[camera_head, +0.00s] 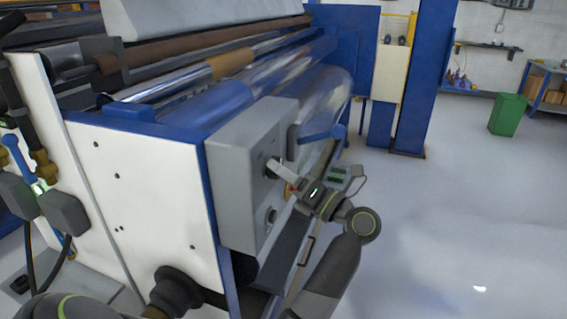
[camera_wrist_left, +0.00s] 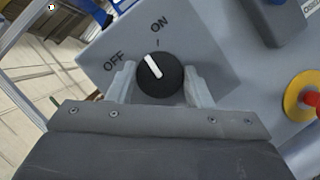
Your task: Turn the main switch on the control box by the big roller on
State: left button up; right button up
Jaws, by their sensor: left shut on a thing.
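The grey control box (camera_head: 235,185) is fixed to the end of the roller machine. Its main switch, a round black knob (camera_wrist_left: 158,76) with a white pointer line, shows in the left wrist view between printed OFF and ON marks. The pointer slants up and left, between the two marks. My left gripper (camera_head: 274,170) is at the box's front face, shut on the knob, with one finger on each side in the left wrist view (camera_wrist_left: 160,88). In the head view the fingers and wrist hide most of the knob. My right gripper is not in view.
A red and yellow button (camera_wrist_left: 304,96) sits right of the knob on the same face. A blue lever (camera_head: 322,135) sticks out near the box's upper edge. The big roller (camera_head: 325,90) lies behind. Open floor is at right, with a green bin (camera_head: 507,115) far off.

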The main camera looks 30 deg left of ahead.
pick_arm(q)
jog(key=shift+s+r+m+t+h+p, duration=0.1)
jog(key=shift+m+t+h+p, duration=0.4)
jog(key=shift+m+p, duration=1.3)
jog(key=shift+r+m+t+h+p, duration=0.1)
jog(key=shift+m+t+h+p, duration=0.4)
jog(key=shift+m+p, duration=1.3)
jog(key=shift+f, duration=0.1)
jog(key=o, duration=1)
jog(key=shift+d, duration=0.15)
